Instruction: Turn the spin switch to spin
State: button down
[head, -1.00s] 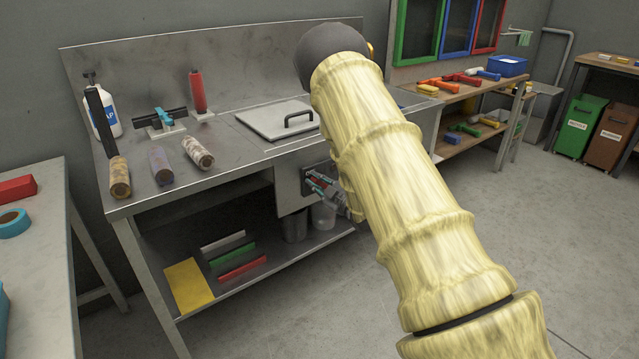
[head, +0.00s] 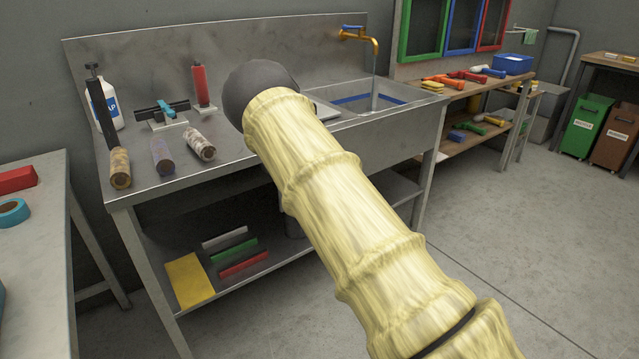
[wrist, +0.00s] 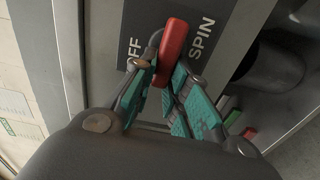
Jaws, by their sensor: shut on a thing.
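The red spin switch (wrist: 173,42) is a lever on a dark plate, seen in the wrist view. The plate carries the words OFF (wrist: 134,52) to the left of the lever and SPIN (wrist: 202,38) to its right. The lever lies between the two words, its outer end towards the top of the picture. My gripper (wrist: 166,74) has its teal-padded fingers on either side of the lever's lower part, closed on it. In the head view my arm hides the switch panel and my gripper.
The steel sink bench (head: 143,199) holds rollers, a soap bottle (head: 101,104) and a squeegee-like tool. A gold tap (head: 360,38) is above the basin. Coloured bars and a yellow sheet (head: 189,281) lie on the lower shelf. The floor to the right is clear.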

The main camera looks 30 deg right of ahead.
jog(key=shift+f, duration=0.2)
dwell(0.4)
jog(key=c, duration=1.4)
grip_release()
jog(key=shift+s+r, duration=0.1)
jog(key=s, duration=0.8)
jog(key=s+d, duration=0.1)
jog(key=s, duration=0.2)
jog(key=shift+s, duration=0.4)
